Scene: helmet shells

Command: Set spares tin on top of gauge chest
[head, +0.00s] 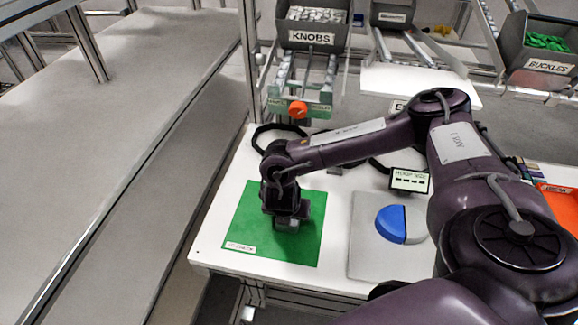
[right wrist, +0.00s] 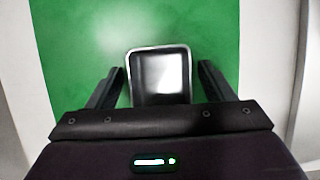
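A shiny silver, rounded-square tin (right wrist: 160,75), which I take to be the spares tin, sits on a green mat (head: 240,215). In the head view its metal side (head: 287,225) shows partly below my right gripper (head: 288,212). In the right wrist view my right gripper (right wrist: 162,68) is open, with one finger on each side of the tin and a small gap at both sides. I cannot make out a gauge chest in these views; my right arm covers part of the table. My left gripper is not in view.
A grey mat (head: 362,240) with a blue and grey disc (head: 391,224) lies right of the green mat. A small sign (head: 409,181) stands behind it. Bins of knobs (head: 313,28) and buckles (head: 540,55) hang at the back. A grey bench (head: 110,130) is at left.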

